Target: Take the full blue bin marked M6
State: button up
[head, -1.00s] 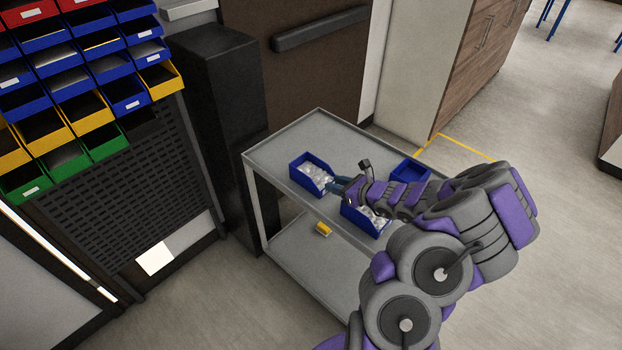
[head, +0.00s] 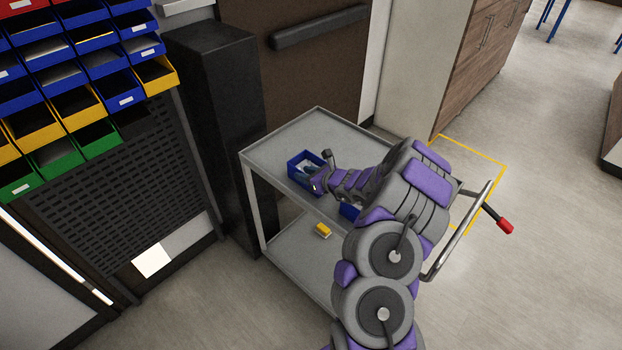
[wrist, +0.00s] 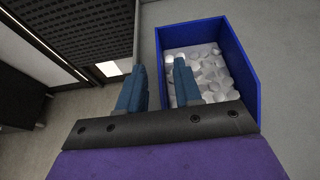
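A blue bin (head: 297,181) stands on the top shelf of the grey cart (head: 276,150). In the wrist view this blue bin (wrist: 245,78) holds many whitish round pieces. No M6 mark is readable. My gripper (wrist: 159,66) is open: one blue finger is over the bin's contents and the other is outside its left wall, so that wall runs between them. I cannot tell whether the fingers touch it. In the head view my gripper (head: 311,173) is over the bin and partly hides it. A second blue bin (head: 348,211) is mostly hidden behind my arm.
A small yellow object (head: 323,230) is on the cart's lower shelf. A black cabinet (head: 215,130) and a rack of coloured bins (head: 80,80) stand to the left. Open floor is to the right.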

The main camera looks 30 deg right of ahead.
jog(key=shift+d+x, duration=0.2)
jog(key=shift+x, duration=0.85)
jog(key=shift+a, duration=0.15)
jog(key=shift+c, duration=0.7)
grip_shut()
